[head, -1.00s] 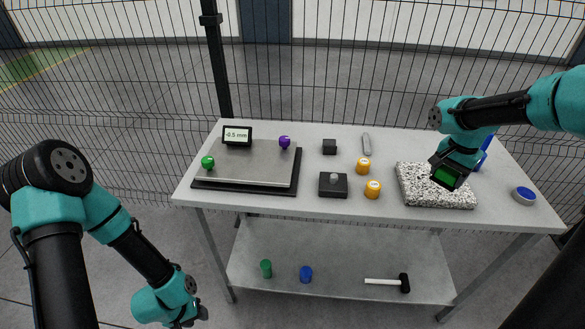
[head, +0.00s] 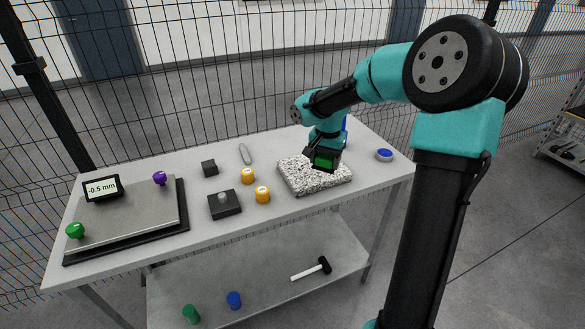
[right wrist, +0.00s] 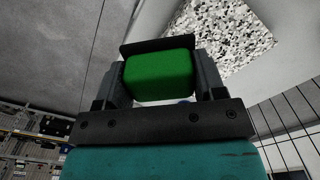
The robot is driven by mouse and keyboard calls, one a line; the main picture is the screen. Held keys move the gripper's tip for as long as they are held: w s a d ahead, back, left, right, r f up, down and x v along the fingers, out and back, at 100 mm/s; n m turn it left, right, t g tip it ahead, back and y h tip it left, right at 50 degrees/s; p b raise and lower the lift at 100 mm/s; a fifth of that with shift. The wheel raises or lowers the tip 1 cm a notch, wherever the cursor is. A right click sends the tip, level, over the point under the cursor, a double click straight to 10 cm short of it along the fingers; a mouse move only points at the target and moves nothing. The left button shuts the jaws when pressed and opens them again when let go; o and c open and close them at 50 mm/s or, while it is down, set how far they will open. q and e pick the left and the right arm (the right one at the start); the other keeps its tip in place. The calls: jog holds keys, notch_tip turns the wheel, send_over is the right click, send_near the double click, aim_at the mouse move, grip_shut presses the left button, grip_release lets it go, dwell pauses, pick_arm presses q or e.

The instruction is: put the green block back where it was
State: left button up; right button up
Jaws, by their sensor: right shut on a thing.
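My right gripper (head: 324,157) is shut on the green block (head: 324,163), which shows between its fingers. In the right wrist view the green block (right wrist: 160,77) sits between both fingers of the gripper (right wrist: 160,85). In the head view the block is over the far right part of the black-and-white speckled slab (head: 305,182). The slab also shows past the gripper in the right wrist view (right wrist: 225,30). I cannot tell whether the block touches the slab. My left gripper is out of view.
A hammer (head: 312,270) lies on the lower shelf.

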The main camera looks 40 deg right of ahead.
jog(key=s+d+f+m, duration=0.7)
jog(key=d+m, duration=0.1)
jog(key=d, duration=0.1)
jog(key=shift+s+d, duration=0.1)
send_over(362, 168)
jog(key=shift+s+a+f, duration=0.1)
jog(key=shift+a+f, duration=0.1)
jog(key=shift+f, duration=0.5)
jog(key=shift+d, duration=0.2)
jog(key=shift+d+f, duration=0.1)
jog(key=shift+f, duration=1.7)
jog(key=shift+f, duration=0.1)
